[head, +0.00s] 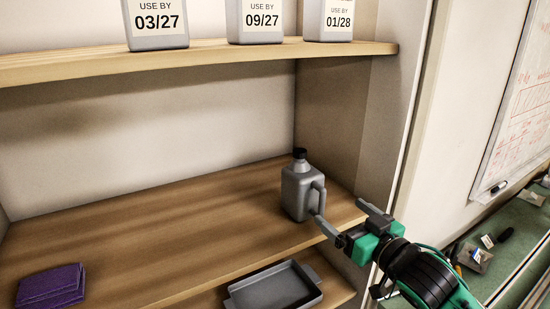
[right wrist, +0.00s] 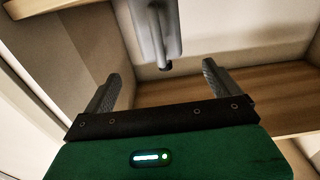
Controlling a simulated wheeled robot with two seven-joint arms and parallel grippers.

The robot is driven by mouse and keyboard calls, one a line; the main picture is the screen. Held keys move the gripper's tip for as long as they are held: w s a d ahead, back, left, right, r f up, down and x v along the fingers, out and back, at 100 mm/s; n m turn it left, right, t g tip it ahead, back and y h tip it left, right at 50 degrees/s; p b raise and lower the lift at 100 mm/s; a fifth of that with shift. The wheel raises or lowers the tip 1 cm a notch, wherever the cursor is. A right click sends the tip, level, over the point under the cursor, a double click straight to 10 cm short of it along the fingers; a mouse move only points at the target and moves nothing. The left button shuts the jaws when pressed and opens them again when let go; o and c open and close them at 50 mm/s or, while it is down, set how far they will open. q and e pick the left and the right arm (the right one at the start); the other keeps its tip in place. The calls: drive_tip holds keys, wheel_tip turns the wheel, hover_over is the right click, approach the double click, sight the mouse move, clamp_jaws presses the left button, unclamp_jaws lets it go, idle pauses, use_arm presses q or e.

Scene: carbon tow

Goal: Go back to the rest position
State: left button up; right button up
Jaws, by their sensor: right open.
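My right gripper (head: 345,220) is in front of the right end of the middle shelf, its fingers spread apart with nothing between them. A grey jug (head: 298,188) with a black cap and a side handle stands upright on that shelf, just beyond the left fingertip; I cannot tell whether they touch. In the right wrist view the open fingers of the gripper (right wrist: 158,85) show at left and right, and the jug (right wrist: 156,28) appears upside down ahead of them. My left gripper is not in view.
Above is a shelf (head: 225,57) with several grey containers labelled with use-by dates. A purple folded cloth (head: 50,287) lies at the left of the middle shelf (head: 170,225). A grey tray (head: 275,288) sits on a lower shelf. At right are a whiteboard (head: 520,120) and a green counter (head: 510,245).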

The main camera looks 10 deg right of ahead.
drive_tip(key=s+f+m+g+h, duration=0.1)
drive_tip(key=s+f+g+h, duration=0.1)
drive_tip(key=f, duration=0.5)
drive_tip(key=s+f+m+g+h, duration=0.1)
drive_tip(key=s+f+g, duration=0.15)
drive_tip(key=f, duration=0.45)
drive_tip(key=s+f+g+h, duration=0.3)
drive_tip(key=s+f+g, duration=0.6)
drive_tip(key=s+f, duration=1.25)
wheel_tip(320, 180, down, 29)
drive_tip(key=s+g, duration=0.1)
drive_tip(key=s, duration=0.1)
drive_tip(key=s+d+f+g, duration=0.1)
drive_tip(key=s+d+f, duration=0.2)
drive_tip(key=s+f, duration=1.6)
drive_tip(key=shift+f, duration=0.4)
